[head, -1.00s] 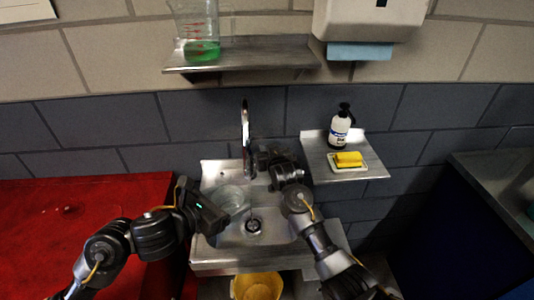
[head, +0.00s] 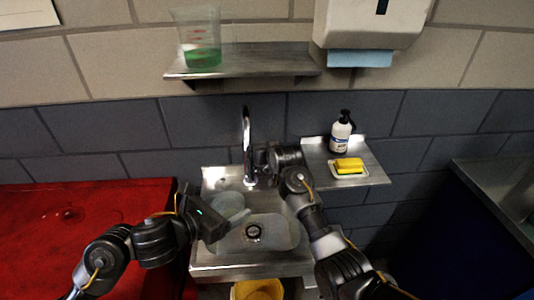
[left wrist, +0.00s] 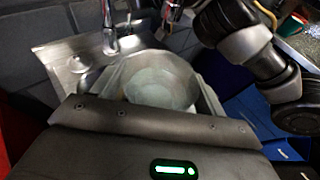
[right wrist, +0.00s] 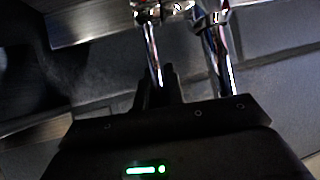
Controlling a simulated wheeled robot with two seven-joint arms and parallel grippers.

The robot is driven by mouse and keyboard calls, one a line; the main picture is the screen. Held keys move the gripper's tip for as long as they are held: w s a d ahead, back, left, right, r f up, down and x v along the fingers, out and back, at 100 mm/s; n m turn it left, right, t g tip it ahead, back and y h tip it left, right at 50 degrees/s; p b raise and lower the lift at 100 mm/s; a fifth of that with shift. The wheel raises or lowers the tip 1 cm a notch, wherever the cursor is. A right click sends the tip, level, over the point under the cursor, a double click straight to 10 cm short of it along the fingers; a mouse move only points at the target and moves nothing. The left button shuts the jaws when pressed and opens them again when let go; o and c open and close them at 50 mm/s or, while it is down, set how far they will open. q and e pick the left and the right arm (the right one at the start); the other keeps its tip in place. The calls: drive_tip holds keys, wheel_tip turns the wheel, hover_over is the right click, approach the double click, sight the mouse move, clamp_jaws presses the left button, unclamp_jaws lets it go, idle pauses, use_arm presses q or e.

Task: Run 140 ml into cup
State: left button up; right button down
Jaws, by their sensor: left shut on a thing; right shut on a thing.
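A clear cup (head: 229,203) is in the left part of the steel sink (head: 275,232), left of the drain. My left gripper (head: 219,222) is shut on the cup, whose round pale interior fills the middle of the left wrist view (left wrist: 160,82). The chrome faucet (head: 246,130) rises at the back of the sink. My right gripper (head: 262,166) is beside the faucet's base. In the right wrist view its fingers (right wrist: 158,88) are shut on a thin chrome lever (right wrist: 152,52). I cannot make out running water or a level in the cup.
A beaker of green liquid (head: 200,55) stands on the upper shelf (head: 260,62). A soap bottle (head: 340,132) and yellow sponge (head: 348,165) are on the right shelf. A red bench (head: 70,220) lies left. A yellow bucket (head: 257,290) is below the sink.

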use_arm(q)
drive_tip(key=shift+w, duration=0.1)
use_arm(e)
drive_tip(key=c, duration=1.5)
unclamp_jaws()
drive_tip(key=shift+w, duration=0.1)
drive_tip(key=v, duration=1.2)
